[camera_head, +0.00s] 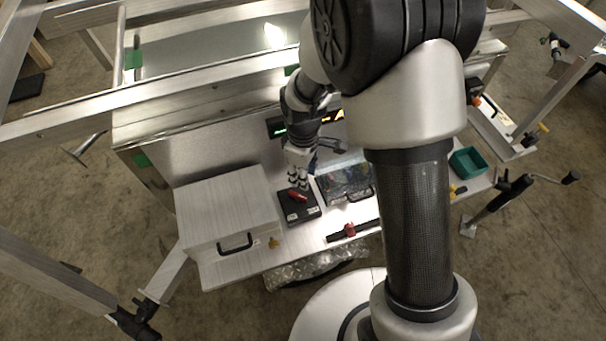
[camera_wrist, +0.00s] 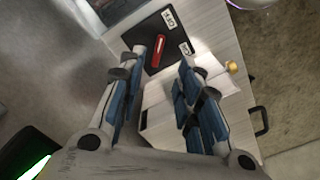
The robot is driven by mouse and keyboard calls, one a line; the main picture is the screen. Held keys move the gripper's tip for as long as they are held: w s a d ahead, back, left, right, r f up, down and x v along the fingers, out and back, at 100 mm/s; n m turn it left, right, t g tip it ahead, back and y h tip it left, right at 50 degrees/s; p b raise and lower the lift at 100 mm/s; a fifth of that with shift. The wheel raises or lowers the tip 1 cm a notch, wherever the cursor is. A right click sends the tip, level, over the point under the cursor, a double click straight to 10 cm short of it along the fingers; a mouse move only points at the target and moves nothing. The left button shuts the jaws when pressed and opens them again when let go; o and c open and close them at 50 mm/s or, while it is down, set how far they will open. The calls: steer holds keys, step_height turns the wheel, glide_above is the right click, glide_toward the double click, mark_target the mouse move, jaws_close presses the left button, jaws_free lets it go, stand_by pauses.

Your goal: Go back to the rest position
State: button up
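My gripper (camera_head: 297,180) is above the white workbench, over the black pad in the head view. In the wrist view my gripper (camera_wrist: 172,62) has its two blue-padded fingers spread apart, with nothing held between them. A red object (camera_wrist: 158,50) lies on the black pad (camera_wrist: 172,22), ahead of the fingertips; it also shows in the head view as a small red object (camera_head: 298,196). The pad carries small white labels. My arm hides part of the bench in the head view.
A white case (camera_head: 225,205) with a black handle stands left of the pad. A clear-lidded case (camera_head: 345,182) stands to its right. A red-and-black tool (camera_head: 350,230) lies near the front edge. A green bin (camera_head: 468,162) sits farther right. Aluminium trailer rails surround the bench.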

steer(key=shift+r, duration=0.1)
stand_by(0.3)
steer(key=s+d+r+m+t, duration=0.1)
steer(key=s+d+r+m, duration=0.2)
steer(key=r, duration=0.6)
steer(key=s+d+r+m+t, duration=0.1)
steer(key=s+d+r+m, duration=0.15)
steer(key=r, duration=0.55)
steer(key=s+d+r+m+t, duration=0.1)
steer(key=s+d+r+m, duration=0.2)
steer(key=s, duration=0.4)
steer(key=s+d+r+m+t, duration=0.1)
steer(key=s+d+r+m, duration=0.2)
steer(key=s+r+m, duration=0.1)
steer(key=s+r, duration=0.1)
steer(key=s, duration=0.1)
steer(key=shift+s+r+t, duration=0.3)
steer(key=shift+s+r, duration=0.05)
steer(key=shift+s, duration=0.05)
